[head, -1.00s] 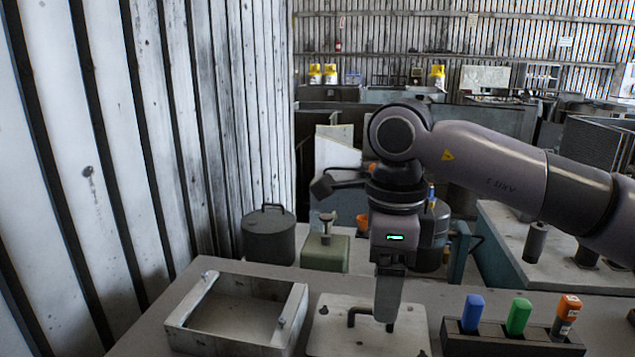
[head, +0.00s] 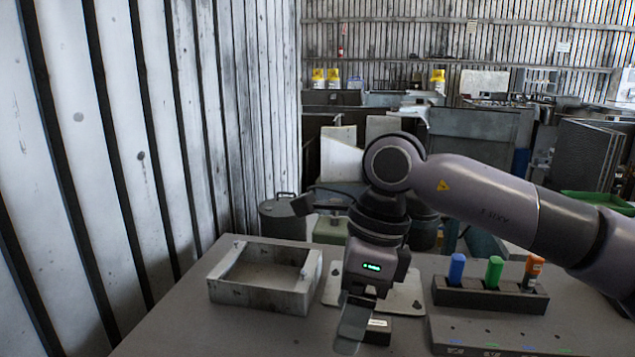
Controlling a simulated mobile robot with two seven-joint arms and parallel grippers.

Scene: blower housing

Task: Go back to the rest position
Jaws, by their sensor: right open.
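My right gripper (head: 352,335) hangs from the arm that comes in from the right. It is low over the table (head: 190,325), in front of the pale plate, with its fingers pointing down. It is open, with nothing seen in it. The pale housing, an open rectangular box (head: 262,292), stands to its left. The pale plate (head: 408,297) lies behind the gripper and is partly hidden by it. My left gripper is not in view.
A small dark block with a label (head: 378,331) sits close beside the fingers. A dark rack (head: 488,296) holds blue, green and orange-handled tools on the right. A grey panel (head: 560,325) lies before it. A ribbed wall (head: 130,150) rises on the left. The front-left table is clear.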

